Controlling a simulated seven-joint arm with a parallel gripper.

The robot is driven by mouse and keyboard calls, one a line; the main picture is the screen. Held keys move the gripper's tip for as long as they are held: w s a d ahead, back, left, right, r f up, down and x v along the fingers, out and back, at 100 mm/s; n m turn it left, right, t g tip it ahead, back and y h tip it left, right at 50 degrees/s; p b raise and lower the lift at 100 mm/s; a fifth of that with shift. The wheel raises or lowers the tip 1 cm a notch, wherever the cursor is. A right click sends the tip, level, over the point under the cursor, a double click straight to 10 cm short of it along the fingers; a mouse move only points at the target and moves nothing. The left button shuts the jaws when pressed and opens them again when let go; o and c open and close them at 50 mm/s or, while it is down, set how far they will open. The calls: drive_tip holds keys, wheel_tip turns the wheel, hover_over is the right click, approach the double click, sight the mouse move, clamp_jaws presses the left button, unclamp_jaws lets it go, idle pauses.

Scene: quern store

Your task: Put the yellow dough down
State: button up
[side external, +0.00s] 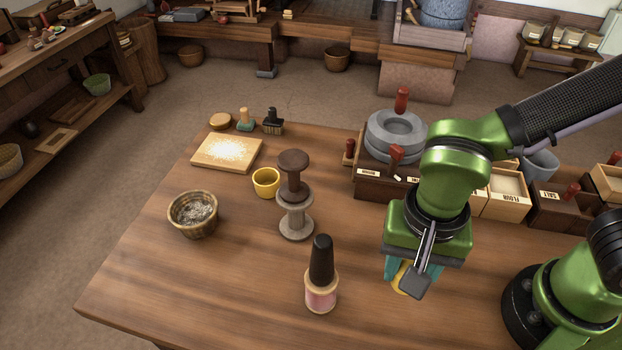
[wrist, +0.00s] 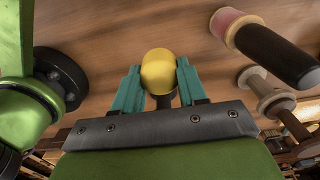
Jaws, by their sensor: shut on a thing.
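My gripper (wrist: 158,80) is shut on the yellow dough (wrist: 158,70), a smooth rounded lump between the two teal fingers in the wrist view. In the side view, my gripper (side external: 413,278) points down at the right part of the table. Only a small yellow edge of the dough (side external: 401,275) shows there, behind the fingers and a grey wrist part. The dough looks held over the wooden table (side external: 210,290). I cannot tell exactly how high it is.
A pink jar-like thing with a black top (side external: 321,275) stands left of my gripper. A spool-shaped stand (side external: 295,195), a yellow cup (side external: 266,182), a basket (side external: 193,213) and a floured board (side external: 227,152) lie farther left. A stone quern (side external: 395,135) and labelled boxes stand behind. The front-left table is clear.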

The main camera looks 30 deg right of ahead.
wheel_tip(320, 180, up, 10)
drive_tip(key=shift+r, duration=0.2)
drive_tip(key=w+r+m, duration=0.1)
drive_tip(key=w+r, duration=0.1)
drive_tip(key=w, duration=1)
drive_tip(key=w+r+m, duration=0.1)
drive_tip(key=w+r, duration=0.1)
drive_tip(key=w, duration=1.1)
drive_tip(key=w+d+f, duration=0.2)
drive_tip(key=w+d, duration=0.2)
drive_tip(key=w, duration=0.3)
drive_tip(key=w+d+f, duration=0.3)
drive_tip(key=w, duration=0.3)
drive_tip(key=shift+m, duration=0.4)
wheel_tip(320, 180, down, 20)
drive_tip(key=shift+f, duration=0.2)
drive_tip(key=shift+f, duration=0.1)
drive_tip(key=o, duration=1.1)
